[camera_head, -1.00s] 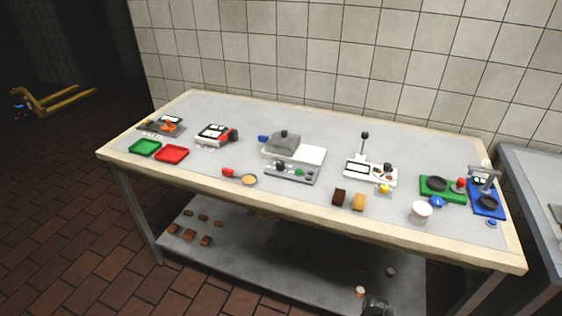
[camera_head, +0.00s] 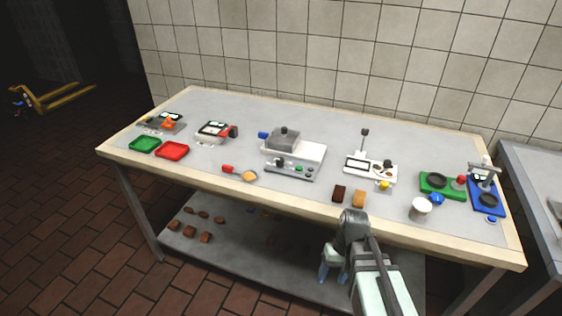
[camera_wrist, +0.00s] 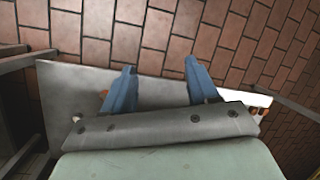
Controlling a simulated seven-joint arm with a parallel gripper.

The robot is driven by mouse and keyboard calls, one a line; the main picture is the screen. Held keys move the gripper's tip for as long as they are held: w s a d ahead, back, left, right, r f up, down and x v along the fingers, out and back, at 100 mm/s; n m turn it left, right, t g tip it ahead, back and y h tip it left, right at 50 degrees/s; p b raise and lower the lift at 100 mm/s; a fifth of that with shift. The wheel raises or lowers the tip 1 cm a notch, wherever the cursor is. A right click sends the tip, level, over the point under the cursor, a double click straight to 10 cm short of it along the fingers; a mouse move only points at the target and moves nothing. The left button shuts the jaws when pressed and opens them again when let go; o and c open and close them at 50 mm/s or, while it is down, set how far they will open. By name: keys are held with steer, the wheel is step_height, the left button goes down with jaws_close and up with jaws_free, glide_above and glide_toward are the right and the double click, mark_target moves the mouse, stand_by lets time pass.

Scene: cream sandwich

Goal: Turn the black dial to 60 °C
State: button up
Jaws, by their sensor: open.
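The dial's marks and setting are too small to read. Another small black knob (camera_head: 388,163) sits on the white device to the right. My gripper (camera_head: 333,278) hangs in front of the table, below its top and well away from the dial. In the wrist view its two blue fingers (camera_wrist: 159,68) are spread with nothing between them.
Brown and tan blocks (camera_head: 358,198) and a white cup (camera_head: 420,209) lie near the front edge. Green and red trays (camera_head: 172,150) are at left. The lower shelf (camera_head: 250,253) holds several brown pieces.

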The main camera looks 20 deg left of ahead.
steer(key=w+a+r+t, duration=0.1)
steer(key=w+a+r, duration=0.1)
steer(key=r, duration=0.4)
steer(key=w+a+r+n+t, duration=0.1)
steer(key=w+a+r, duration=0.1)
steer(key=r, duration=0.4)
steer(key=w+a+r+t+y, duration=0.1)
steer(key=w+a+r+t, duration=0.1)
steer(key=a+r, duration=0.2)
steer(key=shift+w+r+n, duration=0.2)
steer(key=shift+r+n, duration=0.2)
steer(key=shift+r, duration=0.75)
steer(key=n+t+y, duration=0.1)
steer(key=n+t, duration=0.1)
steer(key=n, duration=0.2)
glide_toward(280, 159)
steer(key=shift+y, duration=0.3)
steer(key=x, duration=0.8)
steer(key=shift+d+f, duration=0.15)
steer(key=shift+f, duration=0.25)
steer(key=c, duration=1)
